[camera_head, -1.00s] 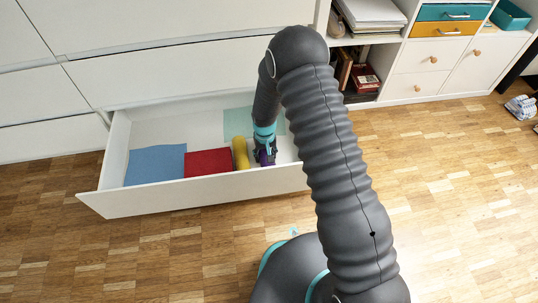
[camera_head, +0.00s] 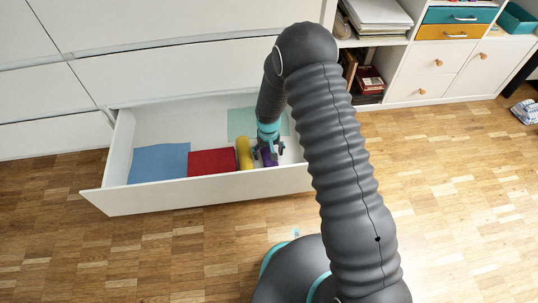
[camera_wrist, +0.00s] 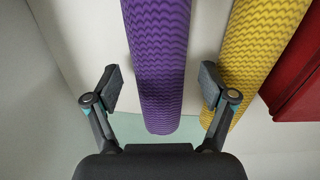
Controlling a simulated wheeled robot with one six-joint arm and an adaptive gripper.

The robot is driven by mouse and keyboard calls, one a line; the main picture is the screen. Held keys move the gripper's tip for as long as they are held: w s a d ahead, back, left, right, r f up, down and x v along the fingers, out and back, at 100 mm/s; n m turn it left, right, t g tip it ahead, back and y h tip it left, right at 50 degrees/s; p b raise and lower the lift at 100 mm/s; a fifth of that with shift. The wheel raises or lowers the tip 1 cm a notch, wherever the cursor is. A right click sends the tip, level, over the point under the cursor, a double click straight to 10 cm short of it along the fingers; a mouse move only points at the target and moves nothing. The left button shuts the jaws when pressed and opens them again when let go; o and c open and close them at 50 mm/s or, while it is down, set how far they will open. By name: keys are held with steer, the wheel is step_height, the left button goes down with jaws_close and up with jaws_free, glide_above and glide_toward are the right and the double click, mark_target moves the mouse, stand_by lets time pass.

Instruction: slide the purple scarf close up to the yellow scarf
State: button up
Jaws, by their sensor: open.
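The purple scarf (camera_wrist: 158,65) is a rolled, wavy-patterned cylinder. In the wrist view it lies between the two fingers of my open gripper (camera_wrist: 162,88), with space on both sides of it. The yellow scarf (camera_wrist: 258,50), also rolled, lies beside it, with a narrow strip of drawer floor between them that narrows toward the gripper side. One finger overlaps the yellow scarf's edge in that view. In the head view my gripper (camera_head: 267,152) is down inside the open drawer, over the purple scarf (camera_head: 269,158), just right of the yellow scarf (camera_head: 244,153). My arm partly hides the purple scarf.
The white drawer (camera_head: 205,193) is pulled out, its front wall close to the scarves. A red folded cloth (camera_head: 211,162) lies left of the yellow scarf, then a blue cloth (camera_head: 158,164). A pale green cloth (camera_head: 240,122) lies at the back.

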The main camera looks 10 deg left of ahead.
mark_target(269, 152)
step_height(269, 152, up, 10)
steer(key=shift+r, duration=0.15)
stand_by(0.7)
steer(key=shift+g+h, duration=0.3)
steer(key=shift+g, duration=0.3)
steer(key=s, duration=0.1)
steer(key=s+d, duration=0.1)
steer(key=s, duration=0.1)
steer(key=s+d, duration=0.1)
steer(key=shift+s+f, duration=0.2)
steer(key=shift+f, duration=0.15)
steer(key=s+d+r+m+t+p, duration=0.1)
steer(key=s+d+r, duration=0.5)
steer(key=r, duration=0.8)
steer(key=s+d+r+m+t+p, duration=0.1)
steer(key=s+d+r+t+p, duration=0.2)
steer(key=r, duration=1.2)
steer(key=s+d+r+m+t+p, duration=0.1)
steer(key=s+d+r+p, duration=0.3)
steer(key=s+d+r, duration=0.7)
steer(key=s+r+t, duration=0.1)
steer(key=s+r, duration=0.2)
steer(key=r, duration=0.1)
steer(key=shift+d+m+t+p, duration=0.25)
steer(key=shift+m+t+p, duration=0.15)
